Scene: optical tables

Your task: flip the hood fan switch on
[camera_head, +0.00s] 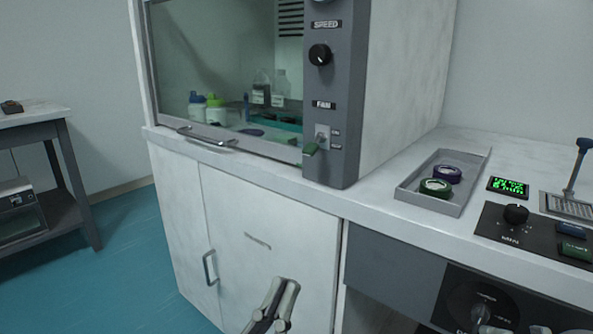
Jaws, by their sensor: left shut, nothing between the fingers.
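The fan switch (322,137) sits on the grey control post (345,100) at the right of the hood, under the label FAN. My left gripper (286,286) is at the bottom middle, in front of the white cabinet doors and well below the switch. Its fingers are shut and empty, apart from the switch. My right gripper is not seen.
A black SPEED knob (320,54) is above the switch. The hood's glass sash (215,60) has a handle (205,137) at its lower edge. A grey tray (418,199) with two round items stands on the counter at right. Space before the cabinet doors looks clear.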

